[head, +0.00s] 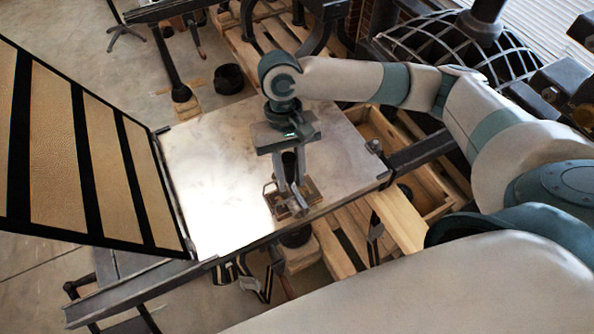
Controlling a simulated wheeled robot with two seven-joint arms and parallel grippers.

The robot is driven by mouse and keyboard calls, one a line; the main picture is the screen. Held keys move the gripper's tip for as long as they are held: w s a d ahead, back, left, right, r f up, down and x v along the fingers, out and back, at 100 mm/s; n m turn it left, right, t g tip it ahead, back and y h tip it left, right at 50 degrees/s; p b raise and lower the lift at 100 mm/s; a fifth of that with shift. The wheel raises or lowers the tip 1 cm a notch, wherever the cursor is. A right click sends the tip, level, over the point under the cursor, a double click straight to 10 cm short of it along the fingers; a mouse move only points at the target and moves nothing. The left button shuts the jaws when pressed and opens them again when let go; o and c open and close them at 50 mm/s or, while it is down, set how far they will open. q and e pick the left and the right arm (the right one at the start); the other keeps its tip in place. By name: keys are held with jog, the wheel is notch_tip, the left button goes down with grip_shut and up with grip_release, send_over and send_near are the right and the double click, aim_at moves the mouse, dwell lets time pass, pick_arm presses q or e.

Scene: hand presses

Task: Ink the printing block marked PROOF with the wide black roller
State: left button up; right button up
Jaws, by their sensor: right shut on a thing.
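My right gripper (289,183) points down over the front part of a flat metal plate. It is shut on a small tool with a thin frame, which I take to be the roller (297,204); its roller part is mostly hidden by the fingers. A small brown block (312,191) lies on the plate right under and beside the fingertips. Whether the roller touches it I cannot tell, and no PROOF marking can be read. My left gripper is not in view.
The metal plate (205,170) is the bed of a hand press and is otherwise bare. A tall hinged frame with tan panels (97,140) stands open along its left edge. A black bucket (229,78) stands on the floor behind. Wooden pallets (345,240) lie below.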

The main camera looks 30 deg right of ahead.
jog(key=shift+a, duration=0.3)
jog(key=a, duration=0.3)
jog(key=shift+a+r, duration=0.1)
jog(key=shift+a, duration=0.1)
dwell(0.5)
jog(key=shift+d, duration=0.15)
jog(key=shift+d, duration=1.6)
jog(key=shift+w+d, duration=0.1)
jog(key=shift+d, duration=1.7)
